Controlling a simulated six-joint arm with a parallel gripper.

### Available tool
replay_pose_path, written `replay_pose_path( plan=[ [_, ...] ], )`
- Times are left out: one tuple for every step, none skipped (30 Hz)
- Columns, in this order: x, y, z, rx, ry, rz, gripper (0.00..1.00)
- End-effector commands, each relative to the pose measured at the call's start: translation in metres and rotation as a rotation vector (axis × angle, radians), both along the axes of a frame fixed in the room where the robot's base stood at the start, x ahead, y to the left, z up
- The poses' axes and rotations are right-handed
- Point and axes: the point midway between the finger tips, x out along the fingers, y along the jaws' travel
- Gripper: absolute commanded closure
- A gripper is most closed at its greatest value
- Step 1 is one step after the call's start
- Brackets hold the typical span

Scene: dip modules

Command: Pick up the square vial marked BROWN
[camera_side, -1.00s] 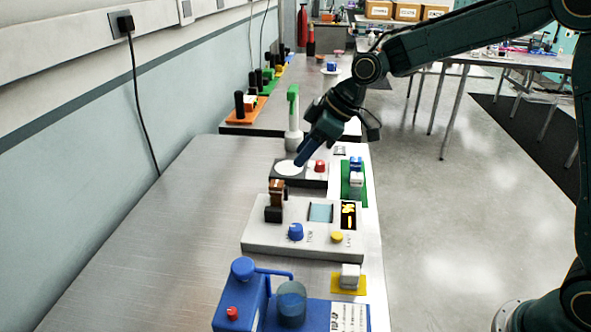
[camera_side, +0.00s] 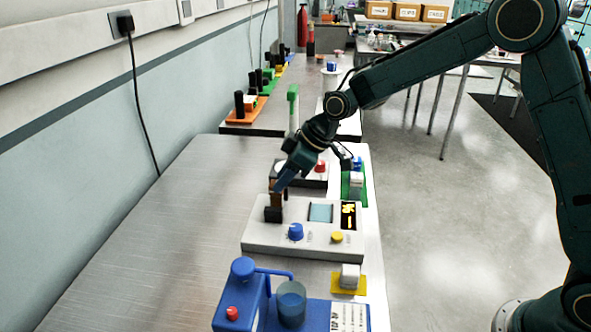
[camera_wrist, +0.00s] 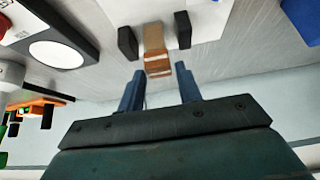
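The brown square vial (camera_side: 276,200) stands upright in a black holder (camera_side: 273,214) on the grey instrument. In the wrist view the vial (camera_wrist: 155,42) has a light band near its end and sits between two black posts (camera_wrist: 127,42). I cannot read a label on it. My gripper (camera_side: 279,185) is at the vial's top in the side view and partly covers it. In the wrist view my gripper (camera_wrist: 160,80) is open, its two blue fingers apart and empty. The end of the vial lies ahead of the gap, roughly centred between the fingertips.
The grey instrument (camera_side: 262,238) has a blue knob (camera_side: 296,231), a yellow button and a screen. Behind it is a module with a white disc (camera_wrist: 57,54) and a red knob (camera_side: 320,166). A blue device (camera_side: 240,300) stands in front. The table's left side is clear.

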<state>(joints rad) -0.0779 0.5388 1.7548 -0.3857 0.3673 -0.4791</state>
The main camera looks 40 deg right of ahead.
Motion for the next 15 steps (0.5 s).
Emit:
replay_pose_path(
  plan=[
    [0.001, 0.001, -0.002, 0.000, 0.001, 0.001, 0.65],
    [0.002, 0.002, -0.004, 0.000, 0.001, 0.001, 0.65],
    [0.003, 0.003, -0.006, 0.000, 0.001, 0.001, 0.65],
    [0.004, 0.004, -0.008, 0.000, 0.003, 0.001, 0.65],
    [0.005, 0.005, -0.011, 0.000, 0.003, 0.001, 0.65],
    [0.007, 0.007, -0.014, 0.000, 0.003, 0.001, 0.65],
    [0.009, 0.008, -0.016, 0.000, 0.001, 0.001, 0.65],
    [0.011, 0.009, -0.019, 0.000, 0.002, 0.001, 0.65],
    [0.012, 0.011, -0.023, 0.000, 0.003, 0.001, 0.65],
    [0.014, 0.012, -0.026, 0.000, 0.003, 0.001, 0.65],
    [0.015, 0.014, -0.029, 0.000, 0.003, 0.001, 0.65],
    [0.017, 0.015, -0.032, 0.000, 0.002, 0.000, 0.65],
    [0.018, 0.016, -0.034, 0.000, 0.002, 0.000, 0.65],
    [0.019, 0.017, -0.036, 0.000, 0.001, -0.001, 0.65],
    [0.020, 0.018, -0.038, 0.000, 0.000, -0.002, 0.65]
  ],
)
